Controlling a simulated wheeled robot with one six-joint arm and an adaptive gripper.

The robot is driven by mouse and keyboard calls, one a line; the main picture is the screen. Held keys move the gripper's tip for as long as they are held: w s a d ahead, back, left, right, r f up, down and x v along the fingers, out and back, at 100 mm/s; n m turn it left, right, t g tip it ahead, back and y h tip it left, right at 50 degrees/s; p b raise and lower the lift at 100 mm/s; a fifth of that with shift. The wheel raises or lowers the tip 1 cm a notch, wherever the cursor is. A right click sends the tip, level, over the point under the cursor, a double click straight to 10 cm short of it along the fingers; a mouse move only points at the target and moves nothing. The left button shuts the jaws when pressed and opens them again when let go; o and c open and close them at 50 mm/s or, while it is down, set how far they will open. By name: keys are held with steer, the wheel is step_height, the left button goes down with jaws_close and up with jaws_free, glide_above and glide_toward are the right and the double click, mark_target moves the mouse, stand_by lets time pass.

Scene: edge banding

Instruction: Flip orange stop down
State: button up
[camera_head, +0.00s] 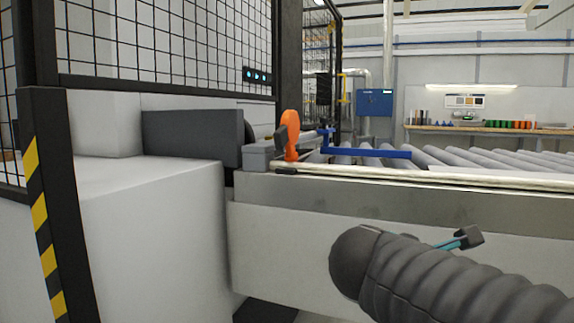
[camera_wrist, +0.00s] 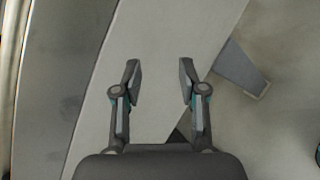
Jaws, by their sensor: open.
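The orange stop (camera_head: 290,134) stands upright at the left end of the roller conveyor, beside a grey block (camera_head: 258,155). My gripper shows in the wrist view (camera_wrist: 158,80) with its two fingers spread apart and nothing between them. In the head view part of my gripper (camera_head: 462,240) shows at the lower right, in front of the conveyor's side panel and well below and to the right of the stop. My arm hides the rest of it. The stop does not show in the wrist view.
The conveyor frame (camera_head: 400,203) runs to the right, with grey rollers (camera_head: 470,160) and a blue bar (camera_head: 367,153) on top. A white machine housing (camera_head: 150,235) and a striped black post (camera_head: 52,215) stand at left. A workbench (camera_head: 485,129) is far back.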

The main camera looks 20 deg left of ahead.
steer(key=w+a+r+n+t+b, duration=0.1)
steer(key=w+a+r+n+t, duration=0.15)
steer(key=a, duration=0.35)
steer(key=w+a+r+n+t, duration=0.1)
steer(key=a+r+n+t, duration=0.15)
steer(key=a+n, duration=0.2)
steer(key=n+t+y+b, duration=0.2)
steer(key=n+t+y, duration=0.35)
steer(key=n, duration=0.25)
glide_toward(284, 133)
steer(key=shift+h, duration=0.45)
steer(key=x, duration=0.7)
steer(key=a+f+p+x, duration=0.1)
steer(key=x, duration=0.3)
steer(key=shift+w+r, duration=0.2)
steer(key=shift+w, duration=0.35)
jaws_close()
